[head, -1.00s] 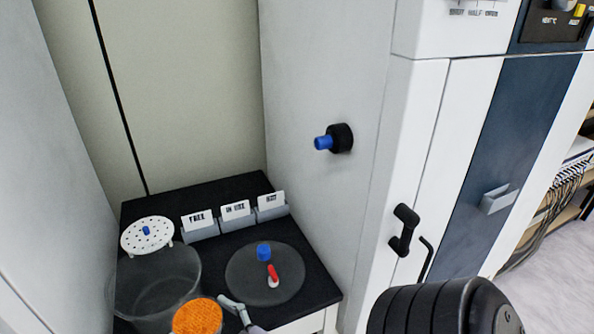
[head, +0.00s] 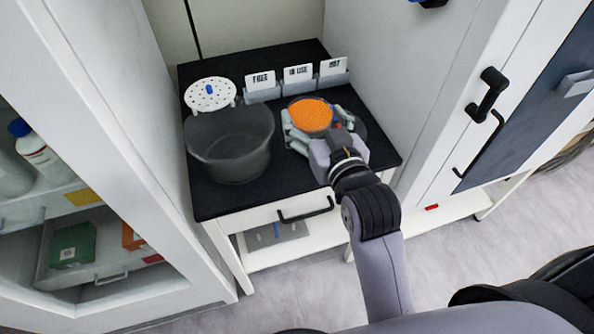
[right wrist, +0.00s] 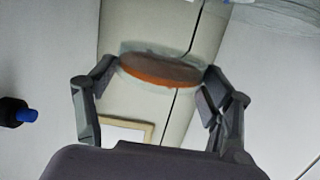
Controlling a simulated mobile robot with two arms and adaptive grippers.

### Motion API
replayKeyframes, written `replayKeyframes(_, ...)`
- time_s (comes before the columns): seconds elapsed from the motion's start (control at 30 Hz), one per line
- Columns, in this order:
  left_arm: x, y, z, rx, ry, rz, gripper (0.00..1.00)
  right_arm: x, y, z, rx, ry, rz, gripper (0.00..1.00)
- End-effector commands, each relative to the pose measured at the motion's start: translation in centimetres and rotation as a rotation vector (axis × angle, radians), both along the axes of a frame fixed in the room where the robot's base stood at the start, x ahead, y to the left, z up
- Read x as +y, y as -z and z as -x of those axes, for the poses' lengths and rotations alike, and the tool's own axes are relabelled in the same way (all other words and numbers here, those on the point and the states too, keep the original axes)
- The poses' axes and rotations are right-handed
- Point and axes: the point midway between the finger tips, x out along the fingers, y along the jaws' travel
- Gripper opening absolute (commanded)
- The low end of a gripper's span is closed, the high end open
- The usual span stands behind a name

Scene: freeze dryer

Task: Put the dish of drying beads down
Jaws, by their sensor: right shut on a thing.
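The dish of drying beads (head: 310,115) is a small clear round dish full of orange beads. My right gripper (head: 311,130) is shut on it, with a finger on each side. In the head view it is over the right part of the black bench top, in front of the card holders; whether it touches anything below I cannot tell. In the right wrist view the dish (right wrist: 160,69) sits between the two fingertips (right wrist: 161,75), its orange contents showing through the wall. The dark round plate (head: 357,126) is mostly hidden behind the gripper. My left gripper is not in view.
A large clear vessel (head: 230,150) stands on the black bench top (head: 240,195), left of the dish. A white perforated disc (head: 210,94) is behind it. Card holders marked FREE, IN USE and HOT (head: 298,86) line the back. A cabinet with a black handle (head: 487,95) is right.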

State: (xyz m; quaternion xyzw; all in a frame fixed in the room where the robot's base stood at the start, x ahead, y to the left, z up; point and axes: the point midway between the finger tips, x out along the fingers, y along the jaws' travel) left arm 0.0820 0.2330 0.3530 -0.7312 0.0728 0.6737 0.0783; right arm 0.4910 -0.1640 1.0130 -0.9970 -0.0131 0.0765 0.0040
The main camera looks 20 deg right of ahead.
Motion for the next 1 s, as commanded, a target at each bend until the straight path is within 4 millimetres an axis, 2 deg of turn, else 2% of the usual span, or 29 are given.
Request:
replayKeyframes(0.03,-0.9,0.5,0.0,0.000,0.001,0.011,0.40,0.3,-1.1,-1.0,-0.012,-0.003,-0.001,0.45)
replayKeyframes(0.13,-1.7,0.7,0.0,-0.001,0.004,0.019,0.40,0.8,-2.5,-2.2,-0.009,-0.007,0.002,0.45)
replayKeyframes(0.23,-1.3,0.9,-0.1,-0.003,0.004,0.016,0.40,1.1,-3.2,-2.8,-0.005,-0.009,0.004,0.45)
replayKeyframes(0.33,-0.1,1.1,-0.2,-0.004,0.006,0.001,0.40,1.2,-2.7,-3.0,0.003,-0.009,0.005,0.45)
replayKeyframes(0.5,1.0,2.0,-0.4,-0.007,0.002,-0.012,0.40,1.2,1.4,-3.0,0.009,-0.009,0.007,0.45)
replayKeyframes(0.8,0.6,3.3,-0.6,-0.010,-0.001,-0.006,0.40,1.2,9.2,-2.9,0.005,-0.008,0.006,0.45)
replayKeyframes(0.9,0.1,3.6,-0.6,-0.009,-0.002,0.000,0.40,1.2,10.9,-2.9,0.003,-0.008,0.006,0.45)
replayKeyframes(1.0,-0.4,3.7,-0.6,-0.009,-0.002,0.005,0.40,1.2,11.8,-3.0,0.000,-0.008,0.005,0.45)
